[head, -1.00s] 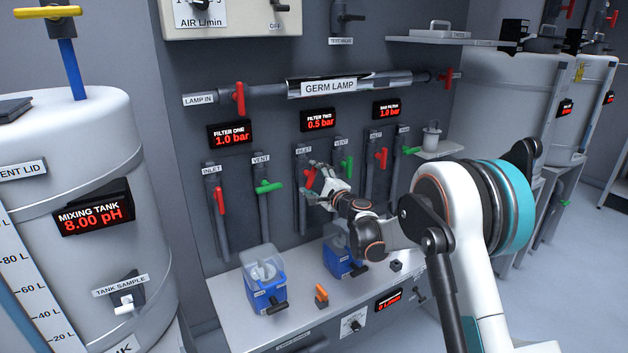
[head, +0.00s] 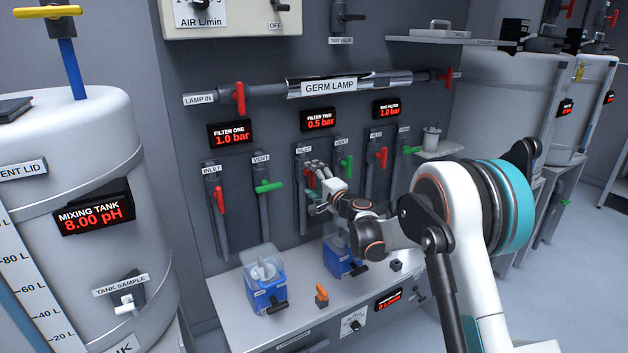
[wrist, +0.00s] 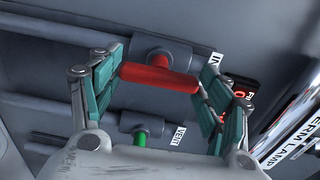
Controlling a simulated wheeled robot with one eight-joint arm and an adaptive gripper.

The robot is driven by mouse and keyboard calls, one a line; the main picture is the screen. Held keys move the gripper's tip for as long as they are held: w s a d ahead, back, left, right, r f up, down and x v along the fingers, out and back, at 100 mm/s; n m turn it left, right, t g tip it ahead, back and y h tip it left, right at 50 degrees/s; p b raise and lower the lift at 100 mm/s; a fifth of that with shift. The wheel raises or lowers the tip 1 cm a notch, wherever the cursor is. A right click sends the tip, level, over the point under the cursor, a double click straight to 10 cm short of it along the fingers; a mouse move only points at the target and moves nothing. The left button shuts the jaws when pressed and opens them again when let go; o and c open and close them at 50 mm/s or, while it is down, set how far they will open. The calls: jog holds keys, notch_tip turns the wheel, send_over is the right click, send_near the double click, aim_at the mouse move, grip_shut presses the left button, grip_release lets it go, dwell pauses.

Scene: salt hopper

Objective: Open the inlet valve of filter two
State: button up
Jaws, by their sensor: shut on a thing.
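The filter two inlet valve has a red handle (head: 310,179) on a grey vertical pipe under the INLET label and the filter two display (head: 318,119), which reads 0.5 bar. My gripper (head: 318,186) is at this handle and partly hides it. In the wrist view, the red handle (wrist: 160,80) lies lengthwise between the teal finger pads of my gripper (wrist: 160,85), with its ends at the pads. My gripper is shut on it. The green vent handle of filter two (head: 346,164) is just right of my gripper, and its green tip (wrist: 141,137) shows below in the wrist view.
The filter one inlet (head: 220,199) and vent (head: 268,187) handles are to the left. The bag filter's red handle (head: 381,158) is to the right. Blue-based containers (head: 265,282) stand on the bench below. The germ lamp pipe (head: 350,84) runs above.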

jog(key=o, duration=1.1)
jog(key=shift+c, duration=0.2)
jog(key=v, duration=1.2)
